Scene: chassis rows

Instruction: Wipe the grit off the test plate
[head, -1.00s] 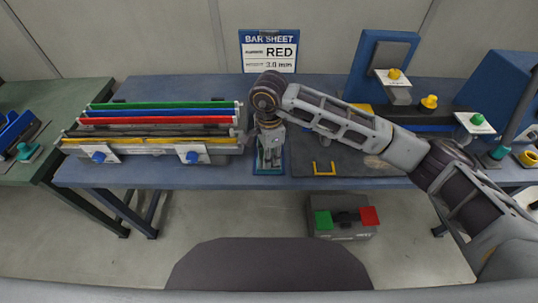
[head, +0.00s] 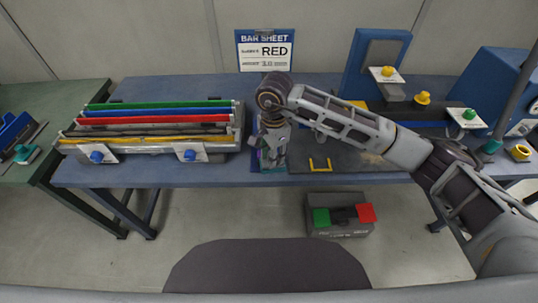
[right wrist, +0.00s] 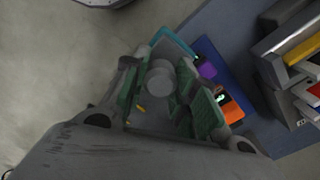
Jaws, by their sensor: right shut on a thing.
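The dark plate (head: 345,160) lies flat on the blue bench, with a yellow handle (head: 320,164) at its front edge. A pale patch that looks like grit (head: 372,158) shows on its right part, partly hidden by my right arm. My right gripper (head: 270,158) points down just left of the plate, above a small blue tray. In the right wrist view its green-padded fingers (right wrist: 163,98) are around a grey round-topped thing (right wrist: 160,78), and the gripper is shut on it. Its lower part is hidden. My left gripper is not in view.
The blue tray (right wrist: 207,48) holds purple (right wrist: 207,70) and orange (right wrist: 233,112) things. Left stands a rack of coloured bars (head: 160,118). Yellow (head: 422,98) and green (head: 469,114) knobs stand right. A grey box (head: 340,228) with green and red parts is on the floor.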

